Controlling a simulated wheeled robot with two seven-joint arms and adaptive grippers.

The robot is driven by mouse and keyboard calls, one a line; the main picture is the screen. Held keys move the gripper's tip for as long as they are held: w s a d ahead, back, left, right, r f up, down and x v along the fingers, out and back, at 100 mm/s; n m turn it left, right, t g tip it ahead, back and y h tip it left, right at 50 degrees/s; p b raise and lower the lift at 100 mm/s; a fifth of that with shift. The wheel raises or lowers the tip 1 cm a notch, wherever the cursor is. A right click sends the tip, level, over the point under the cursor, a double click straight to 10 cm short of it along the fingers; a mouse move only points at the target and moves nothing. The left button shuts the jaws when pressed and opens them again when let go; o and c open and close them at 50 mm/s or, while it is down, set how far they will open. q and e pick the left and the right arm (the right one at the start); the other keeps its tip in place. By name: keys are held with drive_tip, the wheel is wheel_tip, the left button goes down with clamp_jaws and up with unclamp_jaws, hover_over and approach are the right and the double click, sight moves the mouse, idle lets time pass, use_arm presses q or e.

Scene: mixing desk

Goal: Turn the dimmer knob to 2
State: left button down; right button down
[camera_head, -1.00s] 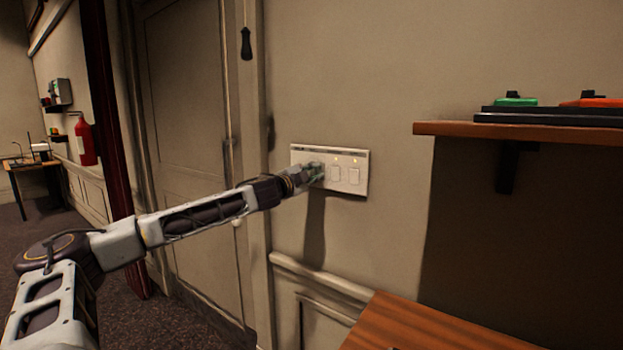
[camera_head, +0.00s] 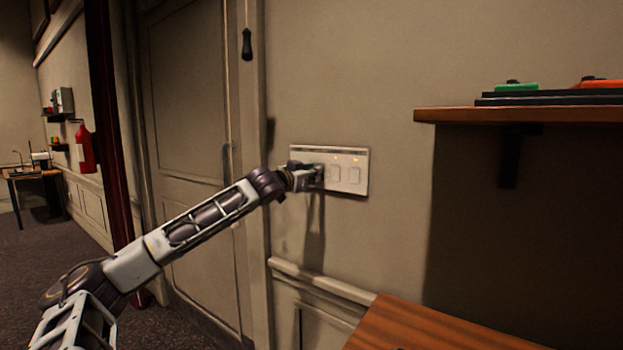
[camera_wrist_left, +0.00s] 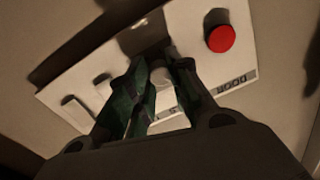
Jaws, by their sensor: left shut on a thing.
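The pale wall panel (camera_head: 352,155) holds two rocker switches (camera_head: 341,174) on its right side. The wrist view shows the same panel (camera_wrist_left: 188,20) tilted, with a red button (camera_wrist_left: 220,38) by the printed word DOOR. The dimmer knob (camera_wrist_left: 161,78) is a light, rounded piece between the dark green fingers of my left gripper (camera_wrist_left: 160,68). In the head view my left gripper (camera_head: 318,176) reaches the panel's left part and hides the knob there. The gripper is shut on the knob. I cannot read the knob's setting. My right gripper is out of view.
A wooden shelf (camera_head: 450,116) with green and orange items stands out from the wall at right. A wooden surface (camera_head: 430,325) is below it. A fire extinguisher (camera_head: 84,148) hangs farther left.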

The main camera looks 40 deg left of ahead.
use_arm(q)
drive_tip(key=shift+f+n+b, duration=0.15)
drive_tip(key=shift+n+b, duration=0.15)
drive_tip(key=shift+n, duration=0.9)
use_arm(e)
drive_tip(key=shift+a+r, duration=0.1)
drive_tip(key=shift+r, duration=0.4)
use_arm(q)
drive_tip(key=c, duration=1.3)
unclamp_jaws()
drive_tip(key=shift+o, duration=0.2)
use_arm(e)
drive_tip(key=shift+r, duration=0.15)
use_arm(q)
drive_tip(key=shift+s, duration=0.65)
drive_tip(key=shift+s+d, duration=0.25)
drive_tip(key=shift+s, duration=0.55)
